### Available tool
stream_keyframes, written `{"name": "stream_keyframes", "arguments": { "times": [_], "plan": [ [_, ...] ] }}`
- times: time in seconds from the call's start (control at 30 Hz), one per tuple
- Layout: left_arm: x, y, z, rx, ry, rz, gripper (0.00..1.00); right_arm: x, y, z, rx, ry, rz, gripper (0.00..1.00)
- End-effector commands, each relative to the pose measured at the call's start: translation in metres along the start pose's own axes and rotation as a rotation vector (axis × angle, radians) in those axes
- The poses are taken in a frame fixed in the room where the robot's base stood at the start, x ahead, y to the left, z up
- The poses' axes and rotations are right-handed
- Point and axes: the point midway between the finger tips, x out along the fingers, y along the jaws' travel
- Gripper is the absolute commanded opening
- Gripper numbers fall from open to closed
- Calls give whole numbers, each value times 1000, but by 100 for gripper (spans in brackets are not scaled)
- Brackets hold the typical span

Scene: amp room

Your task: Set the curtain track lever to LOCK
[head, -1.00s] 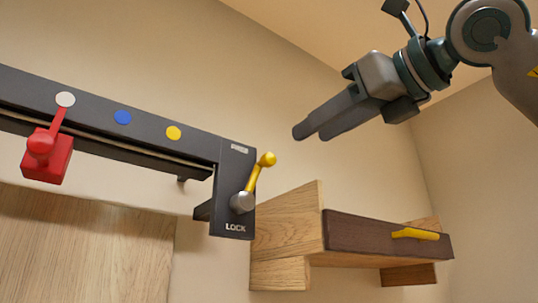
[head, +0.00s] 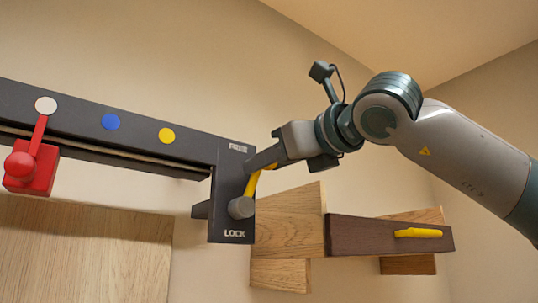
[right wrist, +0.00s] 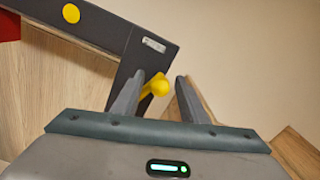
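The curtain track lever is a yellow arm with a ball knob on a grey hub (head: 241,207), at the end plate (head: 228,180) of the dark track. The plate reads FREE at the top and LOCK at the bottom. The lever's yellow arm (head: 252,184) points up and slightly right; its knob is hidden behind my right gripper (head: 254,163) in the head view. My left gripper is not in view.
A red slider (head: 33,165) hangs on the track (head: 75,112) at the left, below white, blue and yellow dots. A wooden shelf with a dark front (head: 365,236) and a yellow handle (head: 418,233) stands right of the lever. Wall space above the track is clear.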

Motion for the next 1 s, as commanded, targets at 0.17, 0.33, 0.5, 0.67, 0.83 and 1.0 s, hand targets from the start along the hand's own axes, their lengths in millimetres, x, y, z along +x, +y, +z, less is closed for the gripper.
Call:
{"name": "stream_keyframes", "arguments": {
  "times": [0.17,0.33,0.5,0.67,0.83,1.0],
  "plan": [
    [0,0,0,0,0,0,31,1,0,0,0,0,0,40],
    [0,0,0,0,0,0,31,1,0,0,0,0,0,28],
    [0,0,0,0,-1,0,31,1,0,-1,0,1,0,0],
    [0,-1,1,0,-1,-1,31,1,0,-2,0,3,-1,0],
    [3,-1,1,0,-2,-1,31,2,0,-4,9,5,-1,0],
    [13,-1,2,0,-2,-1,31,2,-2,-9,44,8,-2,0]
  ]
}}
